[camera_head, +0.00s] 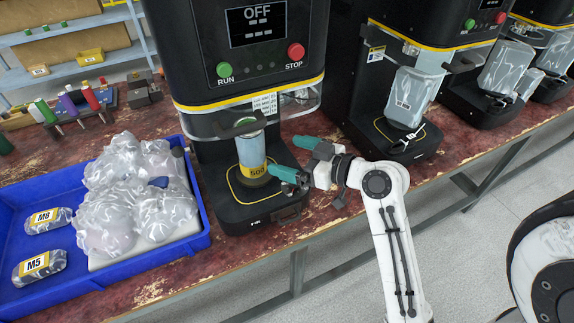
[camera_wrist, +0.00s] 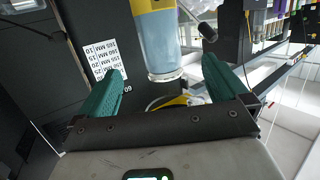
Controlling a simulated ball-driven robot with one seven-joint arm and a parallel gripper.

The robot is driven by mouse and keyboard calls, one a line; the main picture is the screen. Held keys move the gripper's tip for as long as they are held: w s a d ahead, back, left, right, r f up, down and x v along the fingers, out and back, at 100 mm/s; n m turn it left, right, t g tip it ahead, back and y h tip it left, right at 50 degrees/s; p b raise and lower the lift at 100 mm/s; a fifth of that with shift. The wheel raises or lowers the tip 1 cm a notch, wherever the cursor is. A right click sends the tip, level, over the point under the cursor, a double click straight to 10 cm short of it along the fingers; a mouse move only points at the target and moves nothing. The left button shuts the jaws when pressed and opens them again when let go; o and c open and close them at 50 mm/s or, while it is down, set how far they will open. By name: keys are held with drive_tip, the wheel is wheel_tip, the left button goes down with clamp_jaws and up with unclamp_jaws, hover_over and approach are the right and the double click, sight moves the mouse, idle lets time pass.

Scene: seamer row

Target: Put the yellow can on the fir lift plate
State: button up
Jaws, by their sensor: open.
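A can with a yellow band marked 500 (camera_head: 256,171) and a blue-silver upper part stands upright on the lift plate area of the nearest black seamer (camera_head: 266,212), under its head. A small label on that base seems to read FIR. The plate under the can is mostly hidden. My gripper (camera_head: 294,160) is open, just right of the can, its teal fingers pointing toward it. In the wrist view, which looks upside down, the can (camera_wrist: 160,45) shows between the open fingers of my gripper (camera_wrist: 163,68). I cannot tell whether they touch it.
The nearest seamer's display (camera_head: 258,24) reads OFF. A blue tray (camera_head: 60,304) with bagged parts and packs marked M8 and M5 lies at left. More seamers (camera_head: 395,125) stand along the bench to the right. The bench's front edge runs below my arm.

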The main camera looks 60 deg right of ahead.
drive_tip(key=a+f+g+y, duration=0.2)
drive_tip(key=a+f+g, duration=0.3)
drive_tip(key=a+f, duration=0.35)
drive_tip(key=s+a+f+g+h, duration=0.1)
drive_tip(key=s+a+f+g, duration=0.2)
drive_tip(key=s+f+g, duration=0.2)
drive_tip(key=s+a+f+g+h, duration=0.1)
drive_tip(key=s+a+f+g, duration=0.2)
drive_tip(key=s+f, duration=0.3)
drive_tip(key=s+g, duration=0.1)
drive_tip(key=s, duration=0.3)
drive_tip(key=shift+a+g, duration=0.25)
drive_tip(key=shift+g, duration=0.15)
drive_tip(key=shift+w, duration=0.1)
